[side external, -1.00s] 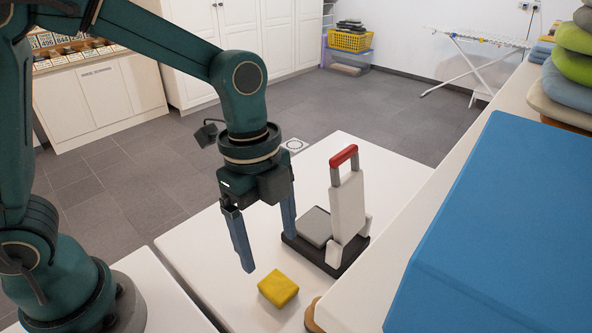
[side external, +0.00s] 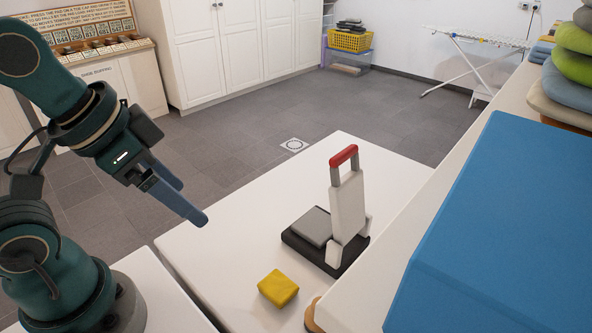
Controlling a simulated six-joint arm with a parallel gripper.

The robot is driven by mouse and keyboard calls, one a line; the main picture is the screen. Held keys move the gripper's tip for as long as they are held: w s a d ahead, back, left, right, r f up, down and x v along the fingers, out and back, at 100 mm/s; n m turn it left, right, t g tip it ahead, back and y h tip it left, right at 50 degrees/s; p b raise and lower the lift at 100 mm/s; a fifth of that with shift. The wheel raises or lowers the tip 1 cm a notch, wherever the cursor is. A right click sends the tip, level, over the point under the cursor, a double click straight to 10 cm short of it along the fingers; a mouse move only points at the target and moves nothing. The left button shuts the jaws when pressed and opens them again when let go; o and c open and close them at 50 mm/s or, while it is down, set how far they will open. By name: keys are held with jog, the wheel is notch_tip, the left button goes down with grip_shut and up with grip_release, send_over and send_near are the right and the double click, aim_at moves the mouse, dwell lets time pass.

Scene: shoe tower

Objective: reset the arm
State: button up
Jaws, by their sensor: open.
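My gripper (side external: 187,200) is at the left of the side external view, raised above the near left edge of the white table (side external: 215,250). Its two blue fingers point down and to the right and hold nothing. From this angle the fingers partly overlap. My arm is folded back over its base. A yellow block (side external: 278,288) lies on the table, well apart from the gripper. A device with a black base (side external: 340,262), a grey pad (side external: 313,227), a white upright plate (side external: 348,208) and a red-topped handle (side external: 343,156) stands on the table to the right.
A large blue block (side external: 495,230) and a white surface (side external: 395,270) fill the right side. A round tan object (side external: 311,316) is partly hidden at the bottom. Stacked cushions (side external: 570,75) are at far right. The left part of the table is clear.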

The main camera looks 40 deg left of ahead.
jog(key=shift+s+a+f+n, duration=0.15)
jog(key=shift+s+a+n, duration=0.2)
jog(key=shift+n, duration=0.55)
dwell(0.6)
